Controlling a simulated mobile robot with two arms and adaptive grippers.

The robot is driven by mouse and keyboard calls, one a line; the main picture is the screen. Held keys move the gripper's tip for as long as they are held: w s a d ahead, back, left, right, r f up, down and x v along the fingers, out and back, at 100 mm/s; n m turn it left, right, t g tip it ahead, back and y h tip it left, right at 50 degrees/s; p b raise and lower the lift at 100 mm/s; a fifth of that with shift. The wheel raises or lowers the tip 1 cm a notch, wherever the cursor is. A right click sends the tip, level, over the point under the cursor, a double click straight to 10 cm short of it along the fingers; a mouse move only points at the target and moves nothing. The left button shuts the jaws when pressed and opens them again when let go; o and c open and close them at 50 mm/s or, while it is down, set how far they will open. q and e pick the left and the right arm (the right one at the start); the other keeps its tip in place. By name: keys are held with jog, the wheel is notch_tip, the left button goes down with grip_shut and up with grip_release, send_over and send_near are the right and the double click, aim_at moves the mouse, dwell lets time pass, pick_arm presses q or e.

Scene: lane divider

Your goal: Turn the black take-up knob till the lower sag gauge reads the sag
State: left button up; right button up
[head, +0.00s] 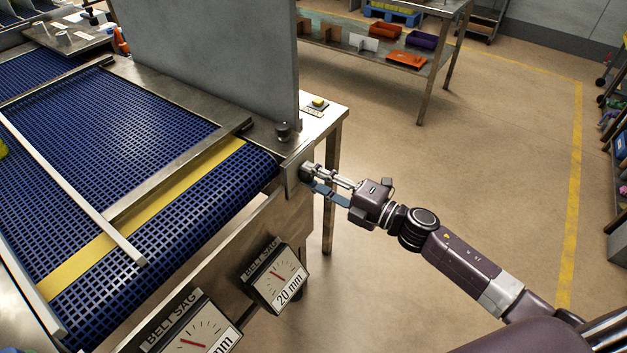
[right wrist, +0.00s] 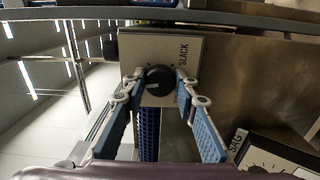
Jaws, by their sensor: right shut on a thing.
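The black take-up knob (right wrist: 160,80) sits on a pale plate (right wrist: 186,50) marked SLACK in the right wrist view; its white mark points left. My right gripper (right wrist: 160,88) has its blue-padded fingers on either side of the knob, shut on it. In the head view the gripper (head: 314,177) reaches the conveyor's end corner from the right. Two BELT SAG gauges hang on the side: one (head: 274,276) marked 20 mm, its red needle pointing up-left, and one lower in the picture (head: 195,326), its red needle pointing left, partly cut off. My left gripper is out of view.
The blue mesh belt (head: 150,130) with a yellow stripe (head: 150,220) fills the left. A grey upright panel (head: 215,60) stands behind the corner. A short dark knob (head: 283,132) stands on the frame top.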

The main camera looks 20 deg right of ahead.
jog(key=shift+f+n+b, duration=0.1)
jog(key=shift+n+b, duration=0.4)
jog(key=shift+n, duration=0.8)
jog(key=o, duration=1.1)
jog(key=shift+o, duration=0.2)
jog(key=shift+s+d, duration=0.1)
jog(key=v, duration=1.1)
jog(key=shift+s+d, duration=0.25)
jog(key=shift+s, duration=0.05)
